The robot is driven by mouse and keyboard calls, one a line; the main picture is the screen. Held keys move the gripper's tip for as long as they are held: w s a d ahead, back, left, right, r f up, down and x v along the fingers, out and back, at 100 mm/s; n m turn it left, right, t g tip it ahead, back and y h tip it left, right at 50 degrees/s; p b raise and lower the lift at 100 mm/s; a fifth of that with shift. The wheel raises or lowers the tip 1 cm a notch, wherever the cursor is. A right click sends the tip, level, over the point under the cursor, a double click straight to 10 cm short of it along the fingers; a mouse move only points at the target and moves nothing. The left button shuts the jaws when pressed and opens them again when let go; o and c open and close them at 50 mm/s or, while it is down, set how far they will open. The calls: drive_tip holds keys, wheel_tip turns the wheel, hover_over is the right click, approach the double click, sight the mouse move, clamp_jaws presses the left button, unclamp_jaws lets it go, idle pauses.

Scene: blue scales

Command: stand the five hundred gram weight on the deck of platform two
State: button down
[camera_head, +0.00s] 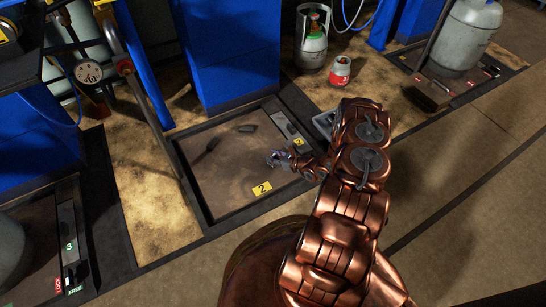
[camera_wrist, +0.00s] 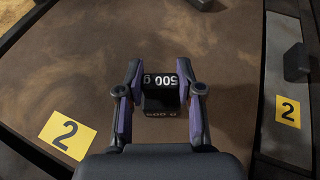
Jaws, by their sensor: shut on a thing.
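My gripper (camera_wrist: 162,88) is shut on a black weight (camera_wrist: 162,98) marked 500 g, with a purple-sided finger on each side of it. The weight looks roughly upright over the brown deck (camera_wrist: 60,85) of platform two. In the head view my gripper (camera_head: 275,158) is over the right part of the deck (camera_head: 225,190), inside the frame. The weight is too small and covered to make out clearly there. A dark shadow lies on the deck to the left, apart from the gripper. I cannot tell the exact gap beneath the weight.
Yellow "2" plates mark the deck's front (camera_head: 262,189) and right edge (camera_head: 299,142). A small dark piece (camera_head: 247,128) lies toward the back. A blue column (camera_head: 225,60) stands behind. Most deck is bare.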

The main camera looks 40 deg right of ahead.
drive_tip(key=c, duration=0.7)
unclamp_jaws()
drive_tip(key=shift+f, duration=0.1)
drive_tip(key=shift+c, duration=0.2)
